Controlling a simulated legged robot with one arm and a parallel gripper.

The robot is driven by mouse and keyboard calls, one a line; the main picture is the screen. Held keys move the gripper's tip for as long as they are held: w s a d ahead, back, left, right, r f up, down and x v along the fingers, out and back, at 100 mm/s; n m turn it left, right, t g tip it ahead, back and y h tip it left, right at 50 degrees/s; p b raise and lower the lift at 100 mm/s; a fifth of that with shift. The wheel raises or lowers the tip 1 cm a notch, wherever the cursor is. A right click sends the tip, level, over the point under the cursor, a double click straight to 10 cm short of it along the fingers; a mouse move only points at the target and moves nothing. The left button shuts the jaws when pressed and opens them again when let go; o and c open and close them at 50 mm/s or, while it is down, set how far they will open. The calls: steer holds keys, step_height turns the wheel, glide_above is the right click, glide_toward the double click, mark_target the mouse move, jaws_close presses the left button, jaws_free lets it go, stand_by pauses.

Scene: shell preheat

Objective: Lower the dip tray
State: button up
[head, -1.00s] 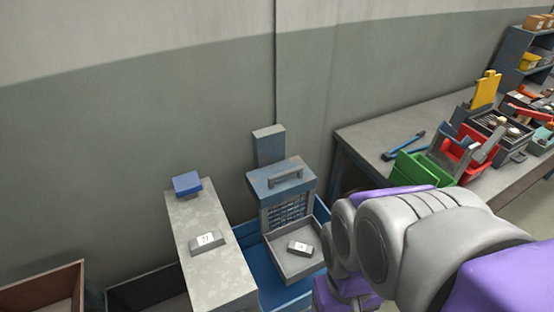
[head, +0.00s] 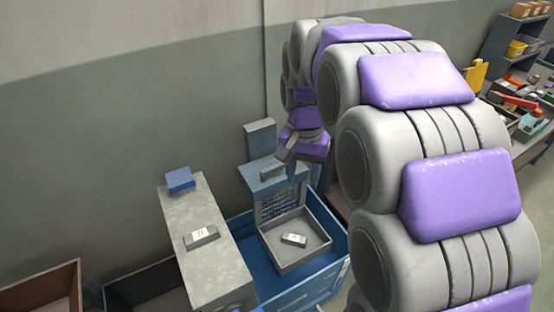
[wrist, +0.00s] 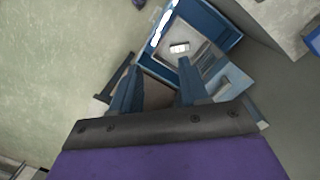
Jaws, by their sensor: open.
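The dip tray (head: 312,254) is a shallow grey square tray carrying a small grey block with a white label (head: 294,239). It sits at the front of a blue-grey housing (head: 272,186), above a blue tub (head: 300,292). A handle (head: 270,172) is on top of the housing, partly behind my gripper. My gripper (head: 286,155) is open, just above the housing's top near the handle. In the wrist view my gripper (wrist: 156,75) has its fingers spread, with the tray (wrist: 182,30) beyond them. I cannot tell whether the fingers touch the handle.
A grey speckled pedestal (head: 215,260) with a labelled block (head: 201,237) and a blue block (head: 180,180) stands left of the tub. A brown bin (head: 45,295) is at lower left. The wall is close behind.

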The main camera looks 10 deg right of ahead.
steer(key=w+f+m+p, duration=0.1)
steer(key=w+m, duration=0.3)
steer(key=w, duration=1.3)
steer(key=m+t+p, duration=0.1)
steer(key=m+p, duration=0.1)
steer(key=m, duration=0.2)
glide_above(278, 164)
step_height(278, 164, down, 6)
steer(key=f, duration=0.1)
step_height(278, 164, down, 17)
steer(key=b, duration=0.4)
steer(key=shift+a, duration=0.1)
steer(key=shift+s, duration=0.1)
jaws_close()
